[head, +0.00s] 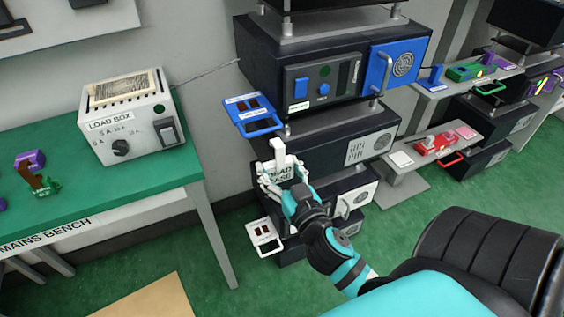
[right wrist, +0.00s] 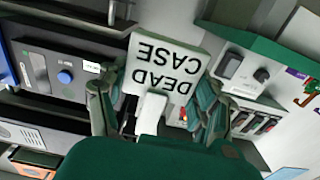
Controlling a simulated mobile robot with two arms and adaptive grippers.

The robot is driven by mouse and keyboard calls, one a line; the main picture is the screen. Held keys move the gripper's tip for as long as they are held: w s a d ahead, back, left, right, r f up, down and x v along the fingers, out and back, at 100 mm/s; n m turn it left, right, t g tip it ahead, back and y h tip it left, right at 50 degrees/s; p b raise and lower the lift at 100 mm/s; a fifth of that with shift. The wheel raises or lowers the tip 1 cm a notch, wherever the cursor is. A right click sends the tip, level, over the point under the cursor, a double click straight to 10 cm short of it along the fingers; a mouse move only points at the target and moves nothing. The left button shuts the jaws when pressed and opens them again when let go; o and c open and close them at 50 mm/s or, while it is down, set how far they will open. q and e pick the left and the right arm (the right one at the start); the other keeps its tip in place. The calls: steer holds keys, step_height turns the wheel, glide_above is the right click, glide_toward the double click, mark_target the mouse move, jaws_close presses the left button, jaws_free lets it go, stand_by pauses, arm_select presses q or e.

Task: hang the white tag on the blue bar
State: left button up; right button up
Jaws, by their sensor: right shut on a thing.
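The white tag (head: 279,151) reads "DEAD CASE" and has a narrow upright part on top. My right gripper (head: 280,180) is shut on it, in front of the dark rack; the tag also shows upside down in the right wrist view (right wrist: 165,60) between the fingers (right wrist: 155,105). The blue bar (head: 264,128) is the front loop of a small blue switch plate (head: 247,104) on the rack's left side. The tag is below and slightly right of this bar, apart from it in the head view. My left gripper is out of view.
A white plate with a white bar (head: 265,239) sits low left on the rack. A blue panel with a handle (head: 384,72) is at upper right. Green and red bars are farther right. A load box (head: 125,115) stands on the green bench (head: 100,178).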

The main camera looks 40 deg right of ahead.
steer(key=shift+d, duration=0.15)
steer(key=shift+w+r, duration=0.1)
steer(key=shift+w, duration=0.25)
steer(key=shift+w+p, duration=0.35)
steer(key=shift+w, duration=0.3)
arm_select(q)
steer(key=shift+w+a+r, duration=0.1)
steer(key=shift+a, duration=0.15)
arm_select(e)
steer(key=f+x, duration=0.1)
steer(key=x, duration=0.5)
steer(key=shift+f, duration=0.25)
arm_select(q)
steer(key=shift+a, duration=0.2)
arm_select(e)
steer(key=o, duration=1.3)
steer(key=shift+s, duration=0.1)
steer(key=shift+c, duration=0.2)
